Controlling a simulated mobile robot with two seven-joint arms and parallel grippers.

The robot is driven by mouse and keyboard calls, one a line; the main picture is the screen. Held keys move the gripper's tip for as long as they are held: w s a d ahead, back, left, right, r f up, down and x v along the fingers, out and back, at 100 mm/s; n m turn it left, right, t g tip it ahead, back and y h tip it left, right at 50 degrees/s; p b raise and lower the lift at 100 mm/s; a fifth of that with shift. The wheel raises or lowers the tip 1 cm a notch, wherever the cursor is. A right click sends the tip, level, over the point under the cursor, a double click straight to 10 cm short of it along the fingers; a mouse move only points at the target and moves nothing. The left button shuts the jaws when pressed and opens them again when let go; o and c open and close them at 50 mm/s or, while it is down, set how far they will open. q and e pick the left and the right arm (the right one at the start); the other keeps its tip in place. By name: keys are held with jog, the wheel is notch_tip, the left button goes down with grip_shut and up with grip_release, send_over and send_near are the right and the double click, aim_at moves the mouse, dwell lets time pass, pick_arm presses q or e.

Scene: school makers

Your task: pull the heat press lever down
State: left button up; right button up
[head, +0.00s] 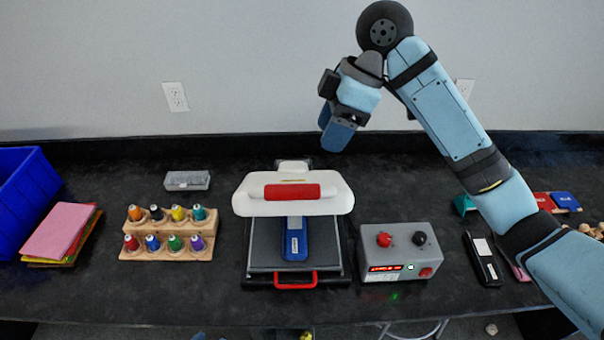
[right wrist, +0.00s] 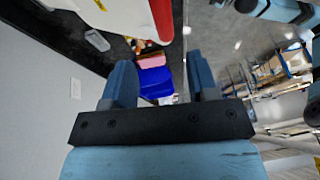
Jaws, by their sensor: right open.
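The heat press (head: 338,203) stands mid-table, with a white upper part and a red lever grip (head: 292,191) across its front. The upper part is raised over a dark grey lower plate (head: 265,258). A blue item with a pale label (head: 295,240) lies on the plate, and a red handle (head: 295,281) sits at the plate's front. My right gripper (head: 337,132) is open and empty, above and behind the press, to the right of the grip. In the right wrist view, the open fingers (right wrist: 162,82) point below the white press body (right wrist: 115,14) and red grip (right wrist: 161,18).
A control box (head: 395,252) with knobs stands right of the press. A wooden rack of coloured bottles (head: 168,252) and a small grey box (head: 187,181) are to the left. A blue bin (head: 22,195) stands far left. The wall (head: 240,70) is close behind my gripper.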

aim_at(302, 186)
jog(key=x, duration=0.3)
jog(key=shift+s+a, duration=0.1)
jog(key=shift+s, duration=0.25)
jog(key=p+x, duration=0.1)
jog(key=x, duration=0.7)
jog(key=shift+w+f, duration=0.1)
jog(key=shift+w, duration=0.05)
pick_arm(q)
jog(key=shift+s+a+r, duration=0.1)
jog(key=shift+s+r, duration=0.15)
jog(key=shift+r, duration=0.2)
pick_arm(e)
jog(key=shift+a+f, duration=0.3)
jog(key=shift+f, duration=0.4)
jog(key=shift+c, duration=0.5)
